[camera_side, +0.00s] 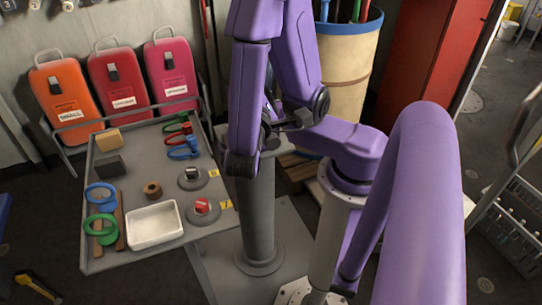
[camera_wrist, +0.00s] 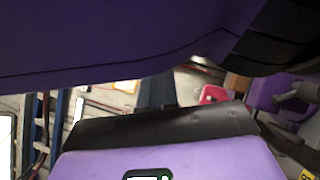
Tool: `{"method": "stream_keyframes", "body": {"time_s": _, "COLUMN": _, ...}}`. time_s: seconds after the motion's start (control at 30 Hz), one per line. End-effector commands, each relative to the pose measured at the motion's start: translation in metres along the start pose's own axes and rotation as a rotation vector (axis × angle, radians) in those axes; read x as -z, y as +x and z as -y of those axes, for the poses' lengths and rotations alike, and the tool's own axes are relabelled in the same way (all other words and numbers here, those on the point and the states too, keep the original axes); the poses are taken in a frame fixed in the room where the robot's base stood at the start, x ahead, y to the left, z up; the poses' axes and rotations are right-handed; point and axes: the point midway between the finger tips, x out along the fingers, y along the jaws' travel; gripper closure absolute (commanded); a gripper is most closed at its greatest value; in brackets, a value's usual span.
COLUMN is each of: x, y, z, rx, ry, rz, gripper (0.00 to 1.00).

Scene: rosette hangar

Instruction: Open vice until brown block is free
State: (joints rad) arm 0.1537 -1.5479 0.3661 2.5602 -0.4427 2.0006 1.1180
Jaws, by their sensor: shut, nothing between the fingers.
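My gripper (camera_side: 272,132) seems to be the small dark part behind my purple arm, above a grey pedestal (camera_side: 257,210); it is shut and empty, and its fingertips are not clear. I cannot make out the vice or a block clamped in it. My arm covers most of the pedestal's top, where dark parts show only in pieces. The wrist view is mostly filled by purple and dark surfaces, and no vice or brown block can be told there.
A grey table (camera_side: 140,258) at left holds a tan block (camera_side: 108,139), a dark block (camera_side: 109,166), a brown ring-shaped piece (camera_side: 152,189), coloured rings and a white tray (camera_side: 155,225). A tan bin (camera_side: 347,65) and a red cabinet (camera_side: 425,55) stand behind.

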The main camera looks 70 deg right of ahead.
Motion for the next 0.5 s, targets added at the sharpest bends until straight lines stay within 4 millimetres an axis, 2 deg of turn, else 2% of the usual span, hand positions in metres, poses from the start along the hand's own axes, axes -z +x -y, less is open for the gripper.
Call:
{"method": "stream_keyframes", "body": {"time_s": 0.27, "x": 0.011, "y": -0.008, "z": 0.029, "rx": -0.005, "ry": -0.003, "rz": 0.003, "gripper": 1.00}}
{"method": "stream_keyframes", "body": {"time_s": 0.5, "x": 0.026, "y": -0.017, "z": 0.068, "rx": -0.006, "ry": -0.004, "rz": 0.004, "gripper": 1.00}}
